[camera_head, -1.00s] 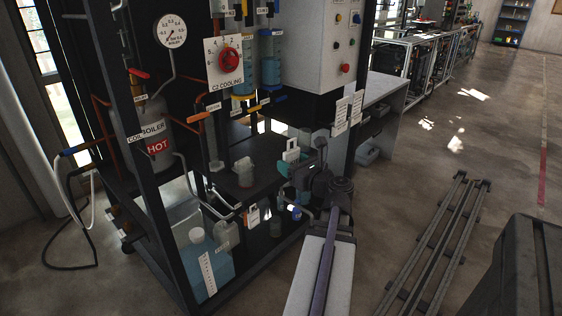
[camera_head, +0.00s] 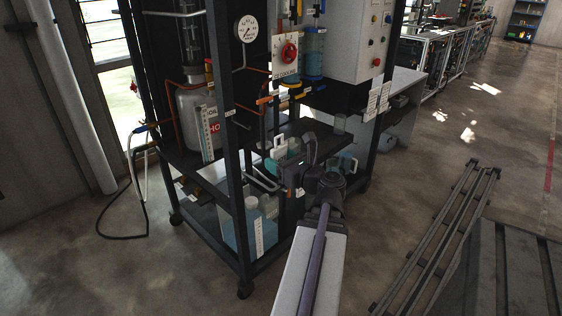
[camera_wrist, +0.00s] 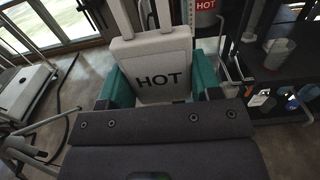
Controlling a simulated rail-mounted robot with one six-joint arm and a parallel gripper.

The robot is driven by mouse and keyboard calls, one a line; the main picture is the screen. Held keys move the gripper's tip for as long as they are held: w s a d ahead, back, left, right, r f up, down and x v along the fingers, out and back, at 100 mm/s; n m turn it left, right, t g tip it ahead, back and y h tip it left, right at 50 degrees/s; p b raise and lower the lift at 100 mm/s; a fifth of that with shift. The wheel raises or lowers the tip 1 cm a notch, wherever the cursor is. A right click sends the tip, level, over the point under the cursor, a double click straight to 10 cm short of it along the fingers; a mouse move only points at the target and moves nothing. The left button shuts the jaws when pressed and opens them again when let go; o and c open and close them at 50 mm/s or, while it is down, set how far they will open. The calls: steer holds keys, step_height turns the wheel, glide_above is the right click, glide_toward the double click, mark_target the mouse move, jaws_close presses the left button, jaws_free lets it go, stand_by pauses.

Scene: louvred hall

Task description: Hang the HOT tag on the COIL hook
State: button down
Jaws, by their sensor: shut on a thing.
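The HOT tag (camera_wrist: 155,68) is a white plate with black lettering and a white loop above it. My gripper (camera_wrist: 160,88) is shut on it, with teal fingertips at its two side edges. In the head view my gripper (camera_head: 285,168) holds the tag (camera_head: 279,147) upright in front of the rig's shelf, right of the front post. A small white label (camera_head: 230,112) sits on that post, but its text is too small to read now. I cannot make out the COIL hook itself.
A grey boiler (camera_head: 190,115) with a red HOT label stands behind the post. A red dial (camera_head: 289,53) and a gauge (camera_head: 246,29) are above. A blue jug (camera_head: 240,232) is on the lower shelf. Floor rails (camera_head: 430,240) lie right. Open floor is left of the rig.

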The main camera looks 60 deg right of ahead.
steer(key=x, duration=0.7)
steer(key=shift+w, duration=0.4)
steer(key=shift+w, duration=0.3)
steer(key=shift+x, duration=3.8)
steer(key=shift+f+b, duration=0.7)
steer(key=shift+c, duration=1.1)
jaws_free()
